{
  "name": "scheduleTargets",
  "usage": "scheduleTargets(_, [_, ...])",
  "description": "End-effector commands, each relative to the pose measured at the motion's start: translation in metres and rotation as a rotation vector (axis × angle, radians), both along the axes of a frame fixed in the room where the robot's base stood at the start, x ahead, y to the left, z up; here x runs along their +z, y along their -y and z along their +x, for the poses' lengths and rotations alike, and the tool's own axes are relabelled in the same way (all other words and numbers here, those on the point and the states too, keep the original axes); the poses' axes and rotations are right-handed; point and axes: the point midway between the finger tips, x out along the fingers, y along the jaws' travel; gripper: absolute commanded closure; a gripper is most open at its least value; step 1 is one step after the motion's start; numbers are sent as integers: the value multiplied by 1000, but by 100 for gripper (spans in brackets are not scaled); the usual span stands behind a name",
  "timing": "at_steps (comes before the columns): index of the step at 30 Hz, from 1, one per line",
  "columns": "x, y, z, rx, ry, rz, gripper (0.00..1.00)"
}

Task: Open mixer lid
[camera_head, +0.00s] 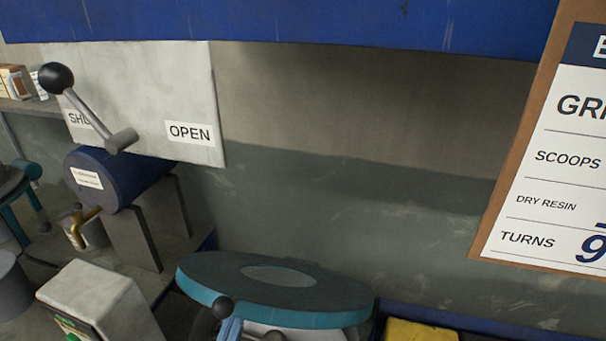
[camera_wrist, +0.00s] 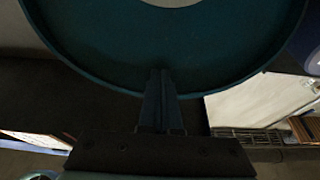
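The mixer lid (camera_head: 200,278) is a round teal disc with a grey circle in its middle, at the bottom centre of the head view. A dark ball knob (camera_head: 222,307) shows at its front edge. In the wrist view the teal disc (camera_wrist: 215,60) fills the top, with a raised rim and part of a pale circle. My gripper (camera_wrist: 162,75) points at the disc's near rim and overlaps it in the picture. Its two fingers look shut together, with nothing visible between them. Whether they touch the rim is unclear. The mixer body is mostly hidden below the lid.
A lever with a black knob (camera_head: 56,77) stands on a panel marked OPEN, above a blue drum (camera_head: 108,180). A grey box (camera_head: 95,298) stands left of the lid. A yellow thing (camera_head: 420,331) lies at the right.

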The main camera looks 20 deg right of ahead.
Motion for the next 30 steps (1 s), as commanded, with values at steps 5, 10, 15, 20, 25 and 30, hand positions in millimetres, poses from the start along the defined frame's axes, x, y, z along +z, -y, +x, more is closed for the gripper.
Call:
scheduleTargets(5, [37,11,15,-4,-15,14,100])
scheduleTargets(10, [59,24,32,-5,-38,31,100])
scheduleTargets(15, [80,40,54,-4,-66,52,100])
scheduleTargets(20, [100,54,74,-4,-92,71,100])
scheduleTargets(25, [116,71,96,-4,-119,91,100])
scheduleTargets(30, [129,89,122,-6,-146,112,100])
